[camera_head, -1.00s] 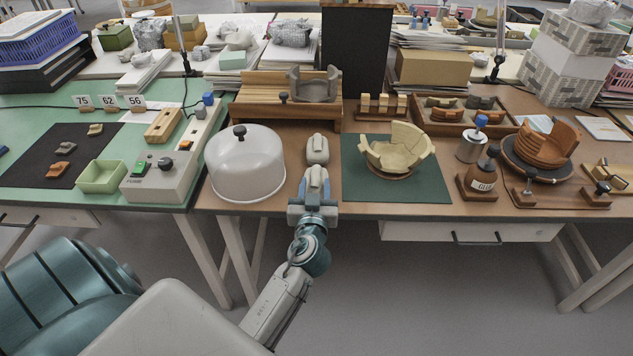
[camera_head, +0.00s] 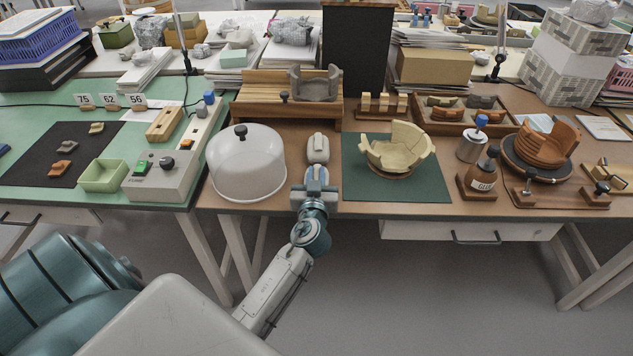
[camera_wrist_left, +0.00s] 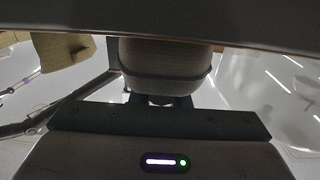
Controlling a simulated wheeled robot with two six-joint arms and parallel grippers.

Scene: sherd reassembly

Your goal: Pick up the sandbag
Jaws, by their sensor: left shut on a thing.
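My left gripper (camera_head: 316,184) is at the front edge of the brown bench, between the clear dome and the green mat. It is shut on a pale grey sandbag (camera_head: 317,172), partly hidden by the gripper. In the left wrist view a beige-grey rounded bag (camera_wrist_left: 165,62) with a raised seam sits close between the jaws. A similar pale grey bag (camera_head: 318,149) rests on the bench just beyond the gripper. I cannot tell whether the held bag is clear of the bench. My right gripper is not in view.
The clear dome (camera_head: 246,165) stands close on the left. A cream broken bowl (camera_head: 398,150) sits on the green mat (camera_head: 425,186) to the right. A wooden stand (camera_head: 262,106) with a grey pot (camera_head: 313,86) is behind. The floor in front is open.

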